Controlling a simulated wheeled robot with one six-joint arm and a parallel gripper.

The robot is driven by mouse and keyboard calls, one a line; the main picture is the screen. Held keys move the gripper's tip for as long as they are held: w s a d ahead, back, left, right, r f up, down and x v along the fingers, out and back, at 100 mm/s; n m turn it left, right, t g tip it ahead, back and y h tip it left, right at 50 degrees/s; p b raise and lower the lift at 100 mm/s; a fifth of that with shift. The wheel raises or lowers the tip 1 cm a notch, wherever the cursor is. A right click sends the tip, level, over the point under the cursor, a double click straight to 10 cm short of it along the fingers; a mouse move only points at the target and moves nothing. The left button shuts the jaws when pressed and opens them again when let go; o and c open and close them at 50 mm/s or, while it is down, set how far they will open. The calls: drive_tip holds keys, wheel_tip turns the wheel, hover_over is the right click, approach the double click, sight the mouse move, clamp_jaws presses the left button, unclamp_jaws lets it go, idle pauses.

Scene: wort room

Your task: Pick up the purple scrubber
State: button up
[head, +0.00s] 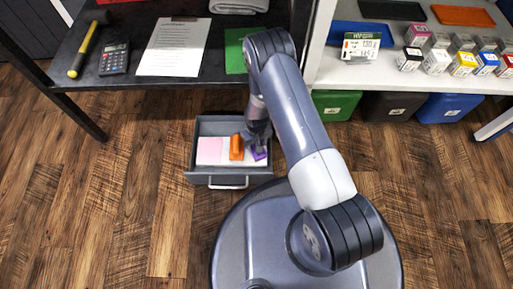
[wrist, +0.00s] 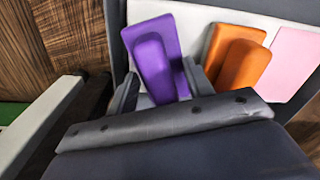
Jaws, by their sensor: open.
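The purple scrubber (wrist: 155,58) lies in an open grey drawer (head: 217,180), on a pale surface, with its handle raised toward the wrist camera. In the head view it shows only partly (head: 260,153), beside my gripper. My gripper (head: 257,138) is low over the right side of the drawer. In the wrist view its two fingers (wrist: 160,92) are open, one on each side of the handle's near end. I cannot tell whether they touch it.
An orange scrubber (head: 237,147) lies just left of the purple one, with a pink sheet (head: 209,150) farther left. The drawer walls are close around. A dark table (head: 200,78) stands behind, and colored bins (head: 390,106) stand at right. Wooden floor lies open at left.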

drive_tip(key=shift+r, duration=0.1)
clamp_jaws()
idle(0.3)
wheel_tip(320, 180, up, 10)
drive_tip(key=p, duration=0.4)
drive_tip(key=c, duration=0.6)
unclamp_jaws()
drive_tip(key=c, duration=0.4)
drive_tip(key=shift+o, duration=0.2)
drive_tip(key=shift+s, duration=0.1)
